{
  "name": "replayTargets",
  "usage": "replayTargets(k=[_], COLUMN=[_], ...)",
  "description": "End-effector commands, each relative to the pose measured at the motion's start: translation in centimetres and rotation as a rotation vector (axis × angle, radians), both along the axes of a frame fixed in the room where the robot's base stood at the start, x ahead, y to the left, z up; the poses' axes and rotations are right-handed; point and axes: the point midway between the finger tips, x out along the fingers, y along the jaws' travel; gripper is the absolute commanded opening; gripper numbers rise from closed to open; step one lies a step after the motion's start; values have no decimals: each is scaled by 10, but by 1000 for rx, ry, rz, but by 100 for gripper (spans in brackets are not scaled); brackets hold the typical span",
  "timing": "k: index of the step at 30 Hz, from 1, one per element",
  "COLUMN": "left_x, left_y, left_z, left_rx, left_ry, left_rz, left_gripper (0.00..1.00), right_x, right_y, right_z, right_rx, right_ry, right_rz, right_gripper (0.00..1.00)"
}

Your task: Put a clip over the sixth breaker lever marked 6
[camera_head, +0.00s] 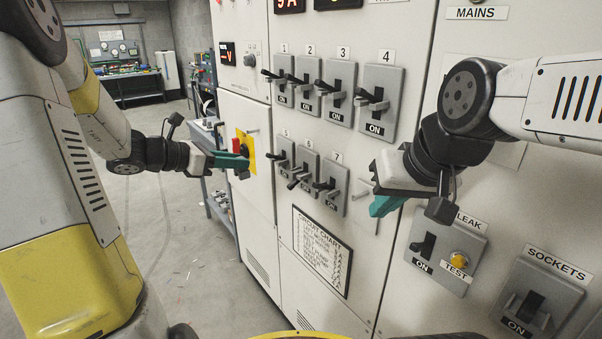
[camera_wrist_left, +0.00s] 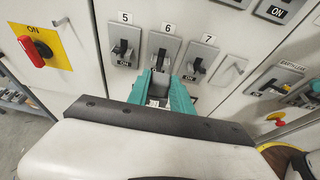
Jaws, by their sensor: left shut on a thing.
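The sixth breaker (camera_head: 303,172), marked 6, is the middle one of the lower row, between 5 and 7. Its black lever sits lower than lever 5. In the left wrist view breaker 6 (camera_wrist_left: 162,48) is straight beyond my fingers. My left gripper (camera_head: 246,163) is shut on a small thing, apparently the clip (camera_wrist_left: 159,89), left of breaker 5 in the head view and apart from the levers. The fingers largely hide the clip. My right gripper (camera_head: 384,206) is by the panel right of breaker 7; its finger gap is unclear.
A red rotary switch (camera_wrist_left: 33,52) on a yellow plate is left of the breakers. Breakers 1 to 4 are above. A circuit chart (camera_head: 321,250) is below. The earth-leak unit (camera_head: 445,253) and sockets switch (camera_head: 535,300) are lower right. Open floor lies left.

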Motion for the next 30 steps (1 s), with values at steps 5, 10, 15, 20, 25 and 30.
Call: replayTargets(k=[5,10,15,20,25,30], left_x=[-5,13,41,66,90,108], left_y=[2,-27,-65,-99,-132,-155], left_z=[27,28,27,27,27,24], left_rx=[-2,-5,-7,-7,-6,-7], left_ry=[1,4,4,5,4,8], left_rz=[-18,-23,-23,-22,-21,-16], left_gripper=[0,0,0,0,0,0], right_x=[0,0,0,0,0,0], right_y=[0,0,0,0,0,0], right_z=[0,0,0,0,0,0], right_rx=[0,0,0,0,0,0], right_ry=[0,0,0,0,-1,0], right_rz=[0,0,0,0,0,0], right_gripper=[0,0,0,0,0,0])
